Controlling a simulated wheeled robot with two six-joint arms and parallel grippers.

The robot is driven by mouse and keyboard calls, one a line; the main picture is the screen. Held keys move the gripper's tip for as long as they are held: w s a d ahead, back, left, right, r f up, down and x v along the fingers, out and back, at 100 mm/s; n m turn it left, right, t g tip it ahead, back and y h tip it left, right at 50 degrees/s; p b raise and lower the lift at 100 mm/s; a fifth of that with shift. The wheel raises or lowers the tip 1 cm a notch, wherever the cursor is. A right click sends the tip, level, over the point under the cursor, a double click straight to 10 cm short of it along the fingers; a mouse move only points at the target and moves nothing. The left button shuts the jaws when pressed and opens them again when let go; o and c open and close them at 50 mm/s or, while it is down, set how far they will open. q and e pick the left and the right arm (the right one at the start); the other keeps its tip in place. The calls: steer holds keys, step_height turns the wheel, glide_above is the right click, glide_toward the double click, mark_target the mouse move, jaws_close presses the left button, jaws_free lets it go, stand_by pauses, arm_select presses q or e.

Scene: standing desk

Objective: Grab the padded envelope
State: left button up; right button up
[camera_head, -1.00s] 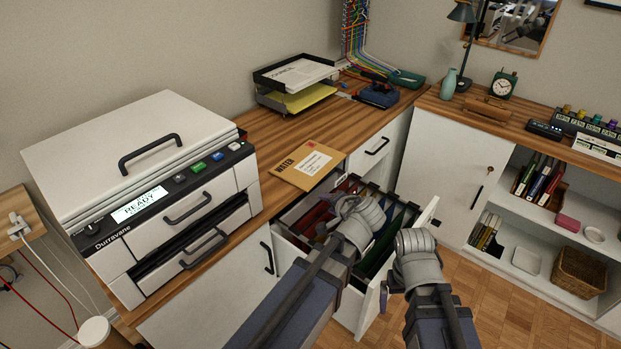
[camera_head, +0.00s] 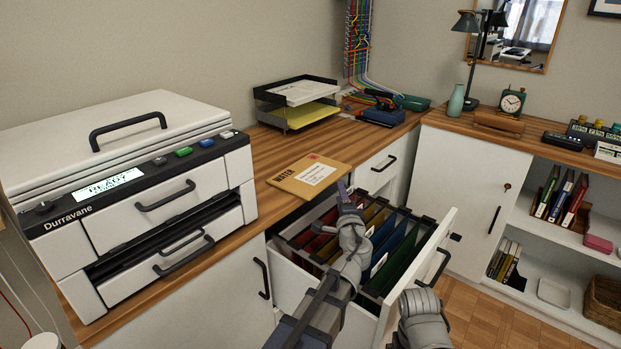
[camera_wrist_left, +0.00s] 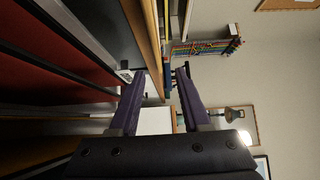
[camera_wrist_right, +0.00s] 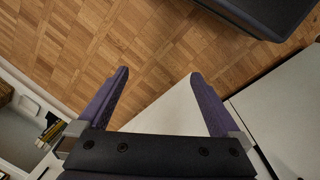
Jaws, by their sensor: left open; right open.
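The padded envelope (camera_head: 296,184) is tan, with a white label and the word WATER. It lies flat on the wooden counter, near the front edge, behind the open drawer. My left gripper (camera_head: 348,192) is open and empty just right of the envelope, above the drawer's back part; no contact shows. In the left wrist view its fingers (camera_wrist_left: 160,75) are apart; I cannot clearly make out the envelope there. My right gripper (camera_wrist_right: 160,74) is open and empty, over the floor beside the white furniture. In the head view only its wrist part shows, low by the drawer front.
The open drawer (camera_head: 448,232) holds several coloured hanging folders below my left arm. A large printer (camera_head: 115,190) stands left of the envelope. A paper tray (camera_head: 270,110) is behind it. The counter between tray and envelope is clear.

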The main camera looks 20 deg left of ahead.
mark_target(334, 181)
arm_select(q)
steer(key=shift+a+f+x, duration=0.1)
steer(key=shift+f+x, duration=0.05)
steer(key=shift+x, duration=1.7)
steer(key=shift+a+f+x, duration=0.1)
steer(key=shift+x, duration=1.8)
steer(key=shift+s, duration=0.15)
jaws_close()
